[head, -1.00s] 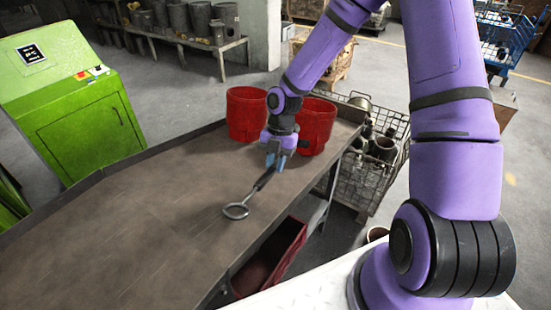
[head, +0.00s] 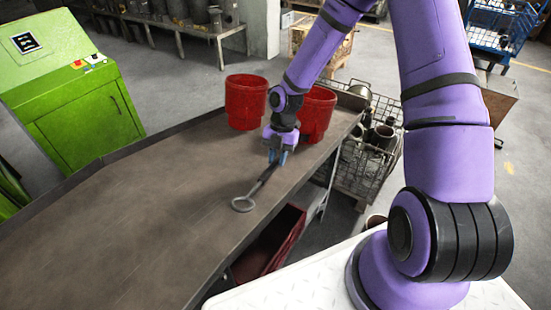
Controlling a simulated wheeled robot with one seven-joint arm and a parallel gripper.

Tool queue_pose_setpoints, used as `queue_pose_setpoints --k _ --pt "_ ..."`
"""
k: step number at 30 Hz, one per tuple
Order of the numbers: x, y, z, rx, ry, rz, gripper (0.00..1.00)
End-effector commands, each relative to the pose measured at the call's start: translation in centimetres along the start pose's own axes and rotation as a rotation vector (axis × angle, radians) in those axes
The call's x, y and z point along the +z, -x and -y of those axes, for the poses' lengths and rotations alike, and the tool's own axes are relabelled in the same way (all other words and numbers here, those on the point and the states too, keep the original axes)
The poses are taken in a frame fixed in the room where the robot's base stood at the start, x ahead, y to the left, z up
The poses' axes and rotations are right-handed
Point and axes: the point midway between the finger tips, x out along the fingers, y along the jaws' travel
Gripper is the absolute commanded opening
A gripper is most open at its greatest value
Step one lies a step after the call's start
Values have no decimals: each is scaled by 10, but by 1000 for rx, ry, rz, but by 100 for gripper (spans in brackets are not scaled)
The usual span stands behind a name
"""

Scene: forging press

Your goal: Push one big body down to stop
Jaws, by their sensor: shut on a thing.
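Two big red bodies stand upright at the far end of the brown table (head: 120,215). The left red body (head: 246,102) is in plain sight. The right red body (head: 320,112) is partly hidden behind my arm and gripper. My gripper (head: 277,156) is in front of the two red bodies, apart from the left one. It is shut on the dark handle of a ring-ended tool (head: 243,204). The tool's grey ring points towards the near left, at or just above the table top; I cannot tell whether it touches.
A green cabinet (head: 85,120) with buttons stands beyond the table's left side. A wire basket (head: 365,165) of metal parts stands beyond the right edge. A red bin (head: 270,245) sits below the near edge. The table's left and middle are clear.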

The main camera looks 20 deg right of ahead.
Motion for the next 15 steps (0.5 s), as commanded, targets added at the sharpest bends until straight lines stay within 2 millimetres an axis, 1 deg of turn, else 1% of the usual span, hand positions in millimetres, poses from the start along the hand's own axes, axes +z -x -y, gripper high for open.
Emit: queue_pose_setpoints --k 15 --pt "29 4 6 2 -1 1 0"
